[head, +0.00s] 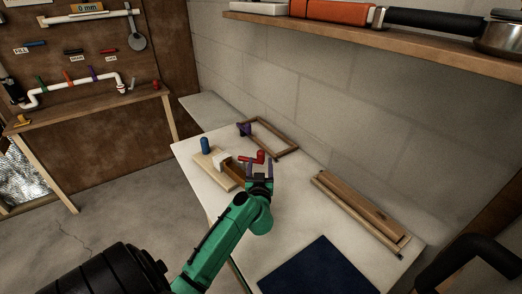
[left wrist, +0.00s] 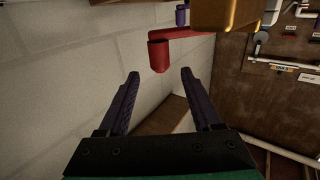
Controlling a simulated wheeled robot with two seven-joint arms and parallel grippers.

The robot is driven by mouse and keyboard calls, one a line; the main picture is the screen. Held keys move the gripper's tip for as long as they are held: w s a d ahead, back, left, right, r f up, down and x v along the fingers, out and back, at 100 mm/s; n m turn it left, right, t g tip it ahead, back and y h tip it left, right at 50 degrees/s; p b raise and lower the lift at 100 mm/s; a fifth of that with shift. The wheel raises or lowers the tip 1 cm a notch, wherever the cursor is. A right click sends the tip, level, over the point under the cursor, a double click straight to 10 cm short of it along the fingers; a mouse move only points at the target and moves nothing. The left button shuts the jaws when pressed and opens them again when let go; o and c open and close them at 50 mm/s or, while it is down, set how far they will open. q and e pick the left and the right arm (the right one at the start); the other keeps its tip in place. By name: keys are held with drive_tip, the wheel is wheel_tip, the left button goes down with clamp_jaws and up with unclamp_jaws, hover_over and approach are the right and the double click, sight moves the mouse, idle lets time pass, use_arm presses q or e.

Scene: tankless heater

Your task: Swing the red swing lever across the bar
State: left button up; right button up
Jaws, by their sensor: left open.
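The red swing lever (head: 253,157) is a small red arm with a round upright knob, beside a brown block on a wooden board (head: 222,181) on the white table. In the left wrist view the lever's red knob (left wrist: 158,56) is just beyond the fingertips, between them in the picture, with its arm running right. My left gripper (head: 260,172) is open and empty, close to the lever on the near side; no contact shows. Its fingers (left wrist: 160,80) are apart. I cannot tell which part is the bar. My right gripper is not in view.
A blue cylinder (head: 205,145) and a white block (head: 222,160) are on the board. A wooden frame (head: 288,135) with a purple part (head: 243,129) lies behind. A long wooden piece (head: 355,212) and dark blue mat (head: 315,270) are on the right. A block wall stands behind.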

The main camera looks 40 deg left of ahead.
sight(261, 150)
use_arm(q)
drive_tip(key=b+x, duration=0.1)
drive_tip(key=x, duration=0.7)
drive_tip(key=shift+w+a+f, duration=0.1)
drive_tip(key=shift+w+f, duration=0.05)
drive_tip(key=shift+w+a, duration=0.25)
drive_tip(key=shift+w, duration=0.05)
clamp_jaws()
idle(0.7)
